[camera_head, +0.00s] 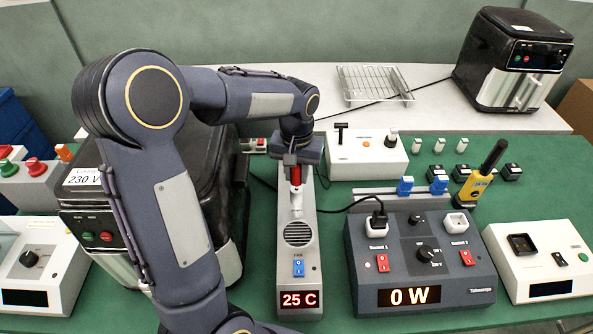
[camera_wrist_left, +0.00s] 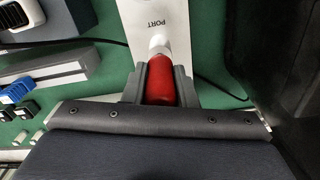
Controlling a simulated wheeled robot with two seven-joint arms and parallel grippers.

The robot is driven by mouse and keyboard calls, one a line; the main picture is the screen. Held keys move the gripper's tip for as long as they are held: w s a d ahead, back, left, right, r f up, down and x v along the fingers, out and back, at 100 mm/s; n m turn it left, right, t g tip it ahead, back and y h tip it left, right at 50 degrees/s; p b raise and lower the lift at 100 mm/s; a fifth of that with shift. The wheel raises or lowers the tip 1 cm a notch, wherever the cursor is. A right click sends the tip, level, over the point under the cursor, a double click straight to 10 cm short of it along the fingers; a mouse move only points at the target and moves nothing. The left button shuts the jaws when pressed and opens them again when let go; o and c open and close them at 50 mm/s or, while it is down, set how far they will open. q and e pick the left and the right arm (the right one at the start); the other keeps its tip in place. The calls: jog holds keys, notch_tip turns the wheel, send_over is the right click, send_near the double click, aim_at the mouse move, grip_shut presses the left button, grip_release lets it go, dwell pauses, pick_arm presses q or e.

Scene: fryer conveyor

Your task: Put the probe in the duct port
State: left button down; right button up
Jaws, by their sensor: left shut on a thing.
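The probe has a red handle (camera_head: 295,174) and a pale front part that points down toward the grey duct unit (camera_head: 299,262). My left gripper (camera_head: 296,166) is shut on the red handle above the rear part of this unit. In the left wrist view the red handle (camera_wrist_left: 160,80) sits between the two dark fingers. Its pale collar (camera_wrist_left: 159,45) is beside the printed word PORT. The port opening is hidden by the probe, and I cannot tell whether the tip is inside it. The duct unit's display reads 25 C. My right gripper is not in view.
A dark power unit (camera_head: 420,282) reading 0 W stands right of the duct unit, with a black plug and cable. A black fryer (camera_head: 226,262) stands close on the left, behind my arm. A white switch box (camera_head: 367,160) is just behind right.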

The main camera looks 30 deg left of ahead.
pick_arm(q)
jog(key=shift+f+b, duration=0.75)
jog(key=shift+f, duration=0.35)
jog(key=c, duration=1.1)
grip_release()
jog(key=shift+r, duration=0.1)
jog(key=shift+r, duration=0.1)
jog(key=shift+r+p, duration=2.55)
jog(key=shift+r, duration=0.35)
notch_tip(320, 180, up, 8)
jog(key=shift+f+b, duration=0.1)
jog(key=shift+b, duration=0.35)
